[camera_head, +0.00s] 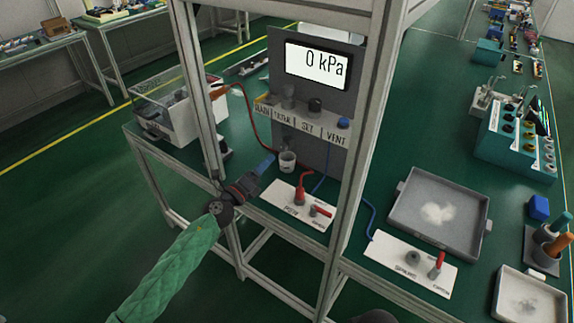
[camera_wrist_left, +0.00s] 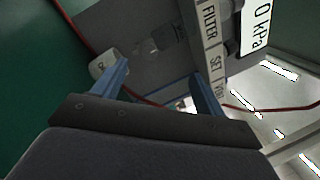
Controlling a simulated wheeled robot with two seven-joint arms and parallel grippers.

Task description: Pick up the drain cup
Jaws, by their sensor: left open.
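The drain cup (camera_head: 287,161) is a small white cup. It stands upright on the green bench at the foot of the grey gauge panel, below the label strip. My left gripper (camera_head: 262,168) is just left of the cup in the head view, open and empty, its blue fingers pointing toward the panel. In the left wrist view the white cup (camera_wrist_left: 103,65) shows at upper left, partly behind one blue finger of the left gripper (camera_wrist_left: 162,85). I cannot tell whether that finger touches it. My right gripper does not show.
A red hose (camera_head: 245,105) runs down beside the panel. A pale frame post (camera_head: 193,90) stands close to my left arm. A grey tray (camera_head: 400,215) lies farther right.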

